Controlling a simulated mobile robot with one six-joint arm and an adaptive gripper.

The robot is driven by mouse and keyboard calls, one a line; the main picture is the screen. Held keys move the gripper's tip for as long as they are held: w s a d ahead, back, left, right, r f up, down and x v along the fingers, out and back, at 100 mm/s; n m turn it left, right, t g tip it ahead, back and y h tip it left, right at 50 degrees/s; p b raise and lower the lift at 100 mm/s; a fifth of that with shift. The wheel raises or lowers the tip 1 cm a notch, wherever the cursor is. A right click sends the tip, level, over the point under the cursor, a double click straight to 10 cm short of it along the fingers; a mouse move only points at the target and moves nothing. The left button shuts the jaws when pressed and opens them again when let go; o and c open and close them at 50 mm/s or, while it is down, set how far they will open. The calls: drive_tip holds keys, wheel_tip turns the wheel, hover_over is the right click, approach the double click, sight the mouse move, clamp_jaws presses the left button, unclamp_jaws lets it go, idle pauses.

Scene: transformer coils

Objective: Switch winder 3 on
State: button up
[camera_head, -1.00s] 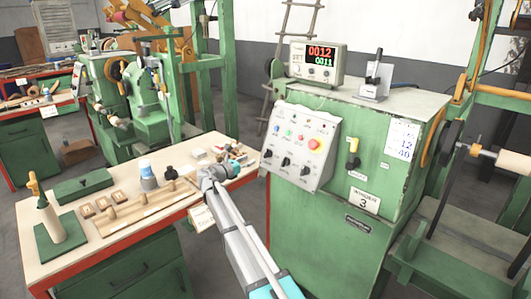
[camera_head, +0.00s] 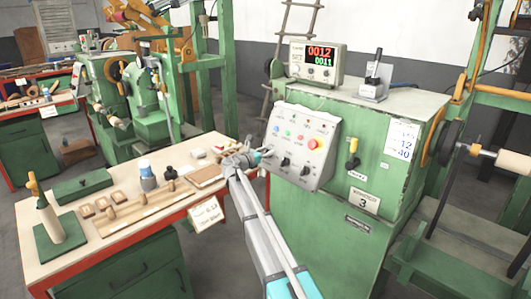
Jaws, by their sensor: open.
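Winder 3 is the green machine (camera_head: 375,150) at centre right, with a plate (camera_head: 362,201) reading 3. Its pale control panel (camera_head: 303,182) faces front left. The panel carries several small coloured lights, a red button (camera_head: 316,143) and black rotary knobs, two of them clear: a middle knob (camera_head: 286,161) and a right knob (camera_head: 304,171). My gripper (camera_head: 267,151) is open at the panel's lower left edge, in front of the leftmost knob, which it hides. I cannot tell whether it touches the knob or panel.
A counter (camera_head: 328,51) reading 0012 and 0011 stands on the machine, beside a small grey stand (camera_head: 374,90). A yellow-handled lever (camera_head: 352,160) is right of the panel. The workbench (camera_head: 112,240) left of my arm holds wooden parts. Another green winder (camera_head: 150,122) stands behind.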

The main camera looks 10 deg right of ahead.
clamp_jaws()
drive_tip(key=shift+a, duration=0.1)
idle(0.3)
